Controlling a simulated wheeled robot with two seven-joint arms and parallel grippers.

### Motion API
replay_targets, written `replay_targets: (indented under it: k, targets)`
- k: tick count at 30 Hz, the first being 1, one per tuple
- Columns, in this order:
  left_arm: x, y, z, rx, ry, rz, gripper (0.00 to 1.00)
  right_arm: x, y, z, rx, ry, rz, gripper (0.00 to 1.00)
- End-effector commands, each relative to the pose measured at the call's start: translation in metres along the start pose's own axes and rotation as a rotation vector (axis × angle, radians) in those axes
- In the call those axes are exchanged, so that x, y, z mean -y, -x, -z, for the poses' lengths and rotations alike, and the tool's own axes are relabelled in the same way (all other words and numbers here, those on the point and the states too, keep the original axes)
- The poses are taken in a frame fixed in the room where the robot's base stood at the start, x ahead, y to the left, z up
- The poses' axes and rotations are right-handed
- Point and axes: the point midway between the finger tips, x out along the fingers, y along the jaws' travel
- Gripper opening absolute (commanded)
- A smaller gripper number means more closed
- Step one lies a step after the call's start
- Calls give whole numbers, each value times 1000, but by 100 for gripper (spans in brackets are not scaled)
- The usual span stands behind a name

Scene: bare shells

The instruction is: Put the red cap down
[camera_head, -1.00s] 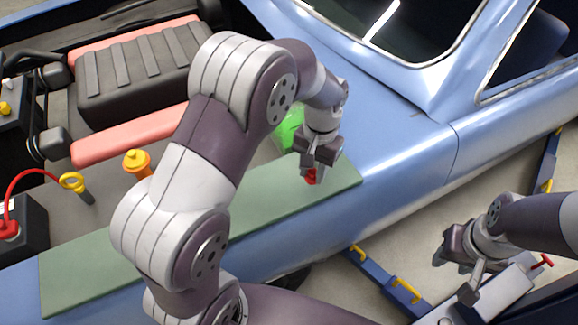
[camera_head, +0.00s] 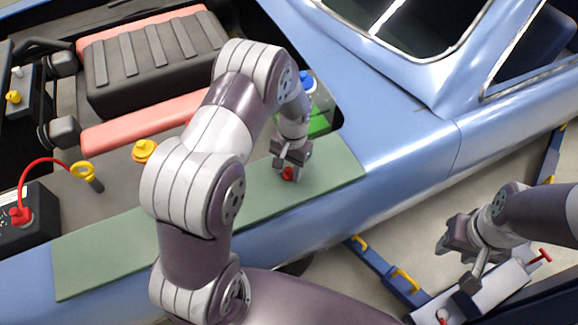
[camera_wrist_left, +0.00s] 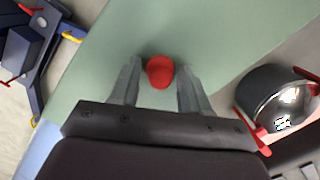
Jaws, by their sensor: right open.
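The red cap (camera_head: 288,173) is over the green mat (camera_head: 100,262) on the blue car's fender, towards the mat's right end. In the left wrist view the red cap (camera_wrist_left: 160,71) lies between my left gripper's two fingers, with green mat showing on both sides of it. My left gripper (camera_head: 290,163) points down just above the cap; its fingers stand apart and do not appear to touch it. The cap seems to rest on the mat, though its underside is hidden. My right gripper (camera_head: 446,240) is open and empty, off to the right above the floor.
A blue-capped bottle (camera_head: 308,84) stands behind my left wrist. The engine bay holds a yellow cap (camera_head: 145,150), a yellow ring handle (camera_head: 83,171) and a battery (camera_head: 30,215) with a red cable. A blue frame with yellow handles (camera_head: 405,279) lies on the floor. The mat's left part is clear.

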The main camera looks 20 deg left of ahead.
Motion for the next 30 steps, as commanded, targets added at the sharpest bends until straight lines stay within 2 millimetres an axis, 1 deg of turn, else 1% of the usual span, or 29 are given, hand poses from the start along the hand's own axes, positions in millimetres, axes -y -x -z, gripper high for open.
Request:
replay_targets:
  k: [8, 11, 13, 17, 21, 24, 25, 27, 30]
  targets:
    - [0, 1, 0, 0, 0, 0, 57, 0, 0, 0, 0, 0, 0, 43]
    - [0, 4, 0, -1, 0, 0, 57, 0, 0, 0, 0, 0, 0, 43]
    - [0, 11, 1, -3, 0, 1, 57, 0, -2, 0, 0, 0, 0, 43]
    - [0, 38, 2, -7, 0, 1, 57, 0, -10, -1, 0, 0, 0, 43]
    - [0, 75, 1, -5, 0, 1, 57, 0, -17, -2, 0, 0, 0, 43]
    - [0, 97, 1, -3, 0, 1, 57, 0, -21, -2, 0, 0, 0, 43]
    - [0, 107, 0, -2, -1, 0, 57, 0, -14, -2, 1, 0, 0, 43]
    - [0, 118, -1, 1, 0, 0, 57, 0, -6, -1, 0, 0, 0, 43]
    - [-2, 124, -4, -5, 2, 0, 57, 0, -4, 0, -1, 0, 0, 43]
